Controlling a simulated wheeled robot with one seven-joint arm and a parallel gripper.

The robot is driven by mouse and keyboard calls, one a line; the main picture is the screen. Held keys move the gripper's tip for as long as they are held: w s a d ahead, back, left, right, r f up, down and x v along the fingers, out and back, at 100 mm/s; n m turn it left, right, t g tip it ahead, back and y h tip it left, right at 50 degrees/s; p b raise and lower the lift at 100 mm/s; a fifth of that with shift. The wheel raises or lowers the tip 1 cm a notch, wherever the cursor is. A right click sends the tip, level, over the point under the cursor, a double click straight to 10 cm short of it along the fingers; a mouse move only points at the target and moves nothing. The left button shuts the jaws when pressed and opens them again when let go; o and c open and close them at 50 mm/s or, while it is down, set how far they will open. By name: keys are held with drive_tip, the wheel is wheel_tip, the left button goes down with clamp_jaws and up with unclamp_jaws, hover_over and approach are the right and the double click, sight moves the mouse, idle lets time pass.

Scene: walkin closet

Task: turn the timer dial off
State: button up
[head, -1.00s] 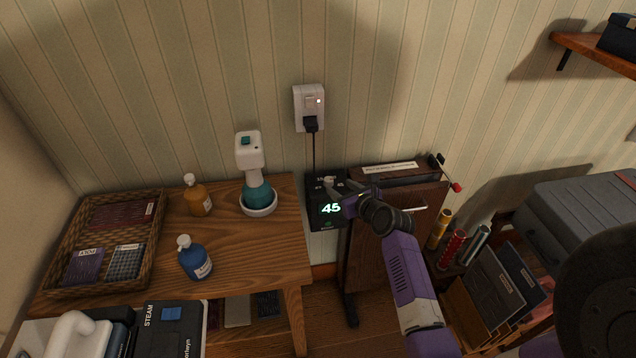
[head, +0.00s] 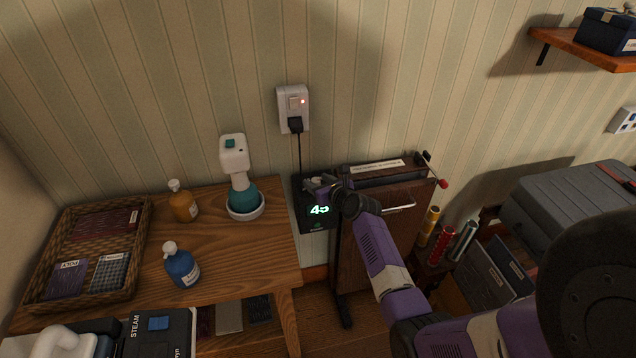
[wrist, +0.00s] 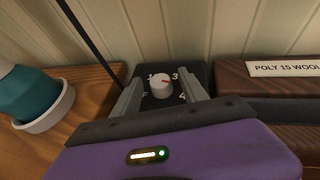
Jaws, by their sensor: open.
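The timer dial (wrist: 161,86) is a small pale round knob with a red mark on the top of a black box. In the wrist view the red mark points up and right, toward the printed 3. The black box (head: 313,222) shows a glowing 45 on its front in the head view. My gripper (wrist: 160,80) is open, with one finger on each side of the dial. I cannot tell whether either finger touches it. In the head view my gripper (head: 320,183) is over the top of the box, and the dial is hard to make out there.
A wooden table (head: 225,255) with a white-and-teal device (head: 240,180), bottles and a wicker basket (head: 45,280) stands left of the box. A brown wooden unit (head: 380,230) is close on its right. A cord runs up to the wall socket (head: 293,108).

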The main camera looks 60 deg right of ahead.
clamp_jaws()
